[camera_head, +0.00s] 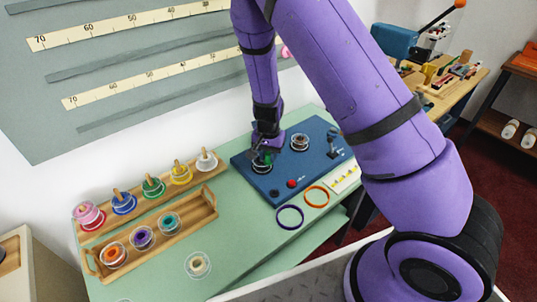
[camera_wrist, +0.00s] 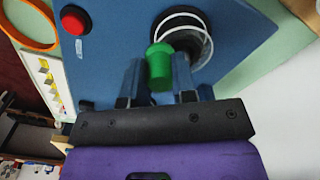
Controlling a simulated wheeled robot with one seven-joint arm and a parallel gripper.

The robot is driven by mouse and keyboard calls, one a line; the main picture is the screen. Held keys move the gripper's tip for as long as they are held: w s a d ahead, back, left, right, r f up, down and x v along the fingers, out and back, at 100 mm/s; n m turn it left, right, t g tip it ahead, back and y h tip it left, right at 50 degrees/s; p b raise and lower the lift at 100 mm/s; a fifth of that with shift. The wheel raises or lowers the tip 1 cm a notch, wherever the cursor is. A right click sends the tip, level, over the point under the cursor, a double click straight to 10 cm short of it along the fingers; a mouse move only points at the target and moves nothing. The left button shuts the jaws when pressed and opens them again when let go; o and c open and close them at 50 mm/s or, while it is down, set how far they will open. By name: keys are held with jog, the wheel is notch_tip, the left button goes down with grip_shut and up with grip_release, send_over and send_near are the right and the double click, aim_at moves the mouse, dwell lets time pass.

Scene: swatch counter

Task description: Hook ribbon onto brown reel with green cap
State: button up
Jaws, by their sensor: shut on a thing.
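My gripper (camera_wrist: 157,78) is shut on a green cylindrical piece (camera_wrist: 160,58), which stands between its two fingers in the wrist view. The green also shows under my gripper in the head view (camera_head: 263,157). Right beyond it is a dark round reel (camera_wrist: 187,40) with white rings around it, on the blue board (camera_head: 284,184). I cannot tell whether the green piece touches the reel or is its cap. No ribbon strand is clearly visible. In the head view my wrist partly hides this reel.
A second round holder (camera_head: 299,142) and a red button (camera_head: 291,184) are on the board. A purple ring (camera_head: 289,227) and an orange ring (camera_head: 327,197) lie in front. A wooden rack (camera_head: 134,219) and a wooden tray (camera_head: 182,232) hold several coloured spools at left.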

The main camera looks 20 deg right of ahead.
jog(key=shift+s+f, duration=0.45)
jog(key=shift+f, duration=0.1)
dwell(1.0)
jog(key=shift+w+a+r, duration=0.1)
jog(key=shift+w+r, duration=0.2)
jog(key=shift+r, duration=0.35)
jog(key=shift+w+r, duration=0.15)
jog(key=shift+r, duration=1.7)
jog(key=shift+w+d+r, duration=0.1)
jog(key=shift+d, duration=0.1)
